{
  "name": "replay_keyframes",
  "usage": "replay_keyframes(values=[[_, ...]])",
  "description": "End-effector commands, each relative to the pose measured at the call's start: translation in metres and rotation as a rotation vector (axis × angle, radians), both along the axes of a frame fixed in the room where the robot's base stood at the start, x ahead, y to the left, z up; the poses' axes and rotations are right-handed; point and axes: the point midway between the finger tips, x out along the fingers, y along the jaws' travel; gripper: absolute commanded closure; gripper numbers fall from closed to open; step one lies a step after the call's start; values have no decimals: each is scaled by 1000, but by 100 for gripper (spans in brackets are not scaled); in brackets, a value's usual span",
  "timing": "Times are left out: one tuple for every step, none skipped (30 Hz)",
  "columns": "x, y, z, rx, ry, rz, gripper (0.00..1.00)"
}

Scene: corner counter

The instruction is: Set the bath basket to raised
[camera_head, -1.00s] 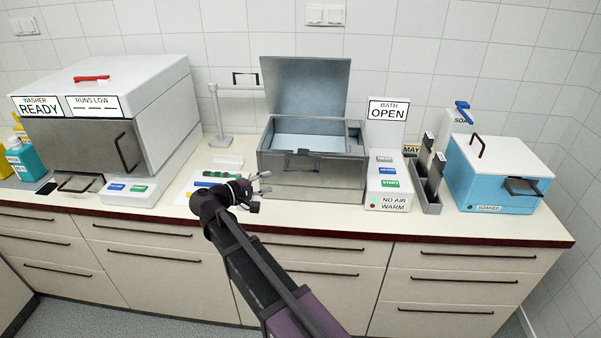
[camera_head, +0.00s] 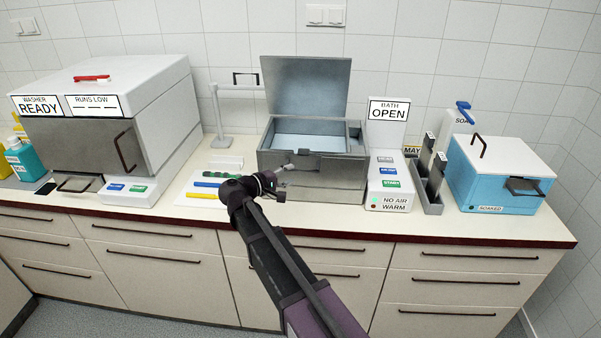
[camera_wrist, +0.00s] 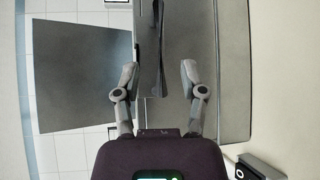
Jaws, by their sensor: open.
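The bath (camera_head: 330,178) is a grey metal tank on the counter, its lid (camera_head: 305,88) standing up and its sign (camera_head: 389,110) reading OPEN. A pale blue surface (camera_head: 300,141) shows inside; I cannot make out the basket's height. My gripper (camera_head: 281,182) is open in front of the tank's front face, left of its middle, and hides part of it. In the wrist view, the open fingers of my gripper (camera_wrist: 160,73) stand on either side of a dark handle-like part (camera_wrist: 160,82). I cannot tell whether they touch it. The raised lid also shows there (camera_wrist: 80,75).
The bath's control panel (camera_head: 388,185) with NO AIR and WARM stands right of the tank. A blue box (camera_head: 500,180) and a grey holder (camera_head: 428,195) are further right. The washer (camera_head: 100,130) is left, with coloured strips (camera_head: 205,190) between.

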Motion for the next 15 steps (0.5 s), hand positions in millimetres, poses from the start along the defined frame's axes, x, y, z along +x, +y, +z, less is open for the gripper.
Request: replay_keyframes(values=[[6,-7,-2,0,1,-3,46],[9,-9,-3,0,1,-2,46],[13,-14,-4,0,0,-2,46],[16,-17,-4,0,1,-2,46],[18,-20,-5,0,1,-3,46],[21,-24,-5,0,1,-3,46],[24,-26,-6,0,1,-2,46],[26,-28,-6,0,0,-2,46],[29,-31,-7,0,0,-2,46],[31,-34,-7,1,0,-2,46],[32,-35,-7,1,0,-2,46],[34,-38,-7,1,0,-2,46],[35,-39,-8,1,0,-2,46],[36,-40,-8,1,0,-2,46],[37,-41,-8,0,-1,-1,46]])
